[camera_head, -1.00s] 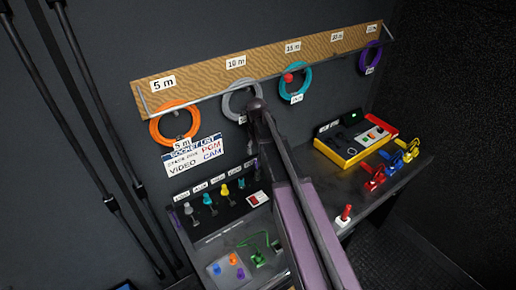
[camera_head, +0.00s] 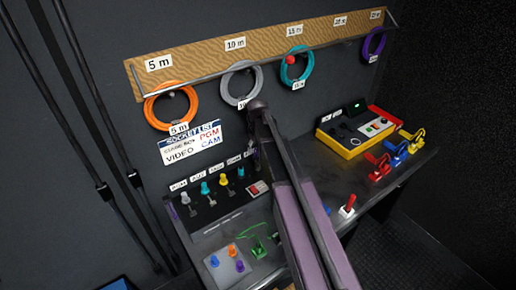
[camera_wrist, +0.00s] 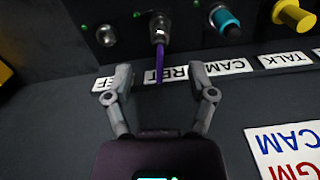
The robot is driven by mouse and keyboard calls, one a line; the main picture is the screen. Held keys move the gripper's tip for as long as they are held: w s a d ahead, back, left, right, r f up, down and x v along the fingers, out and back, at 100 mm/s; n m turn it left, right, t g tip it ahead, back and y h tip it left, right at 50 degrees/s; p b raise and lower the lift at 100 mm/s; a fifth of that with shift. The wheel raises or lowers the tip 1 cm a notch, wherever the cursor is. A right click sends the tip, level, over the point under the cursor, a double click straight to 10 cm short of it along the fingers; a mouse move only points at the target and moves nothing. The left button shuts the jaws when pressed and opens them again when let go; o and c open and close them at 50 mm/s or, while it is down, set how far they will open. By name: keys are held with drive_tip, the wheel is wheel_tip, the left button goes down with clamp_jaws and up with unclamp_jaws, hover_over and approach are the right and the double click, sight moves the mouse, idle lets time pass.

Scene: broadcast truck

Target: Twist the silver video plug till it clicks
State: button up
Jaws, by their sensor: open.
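In the wrist view, a silver plug (camera_wrist: 158,28) with a purple cable sits in the panel above the upside-down RET label (camera_wrist: 174,75). My gripper (camera_wrist: 162,82) is open and empty, its two fingers spread on either side of the cable's line. The plug is beyond the fingertips, roughly centred between them, and not touched. I cannot tell whether it is locked. In the head view my arm hides most of the gripper and this plug. A socket list sign (camera_head: 192,143) on the wall names VIDEO, CAM and PGM.
In the wrist view, a teal plug (camera_wrist: 226,20) and a yellow plug (camera_wrist: 293,15) are close on the right, and a bare silver socket (camera_wrist: 106,35) is on the left. In the head view, cable coils hang above, and a yellow-red control box (camera_head: 358,132) stands on the desk.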

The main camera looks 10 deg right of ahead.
sight(257, 158)
drive_tip(key=shift+f+b, duration=3.45)
drive_tip(key=shift+f, duration=0.3)
clamp_jaws()
drive_tip(key=c, duration=0.9)
unclamp_jaws()
clamp_jaws()
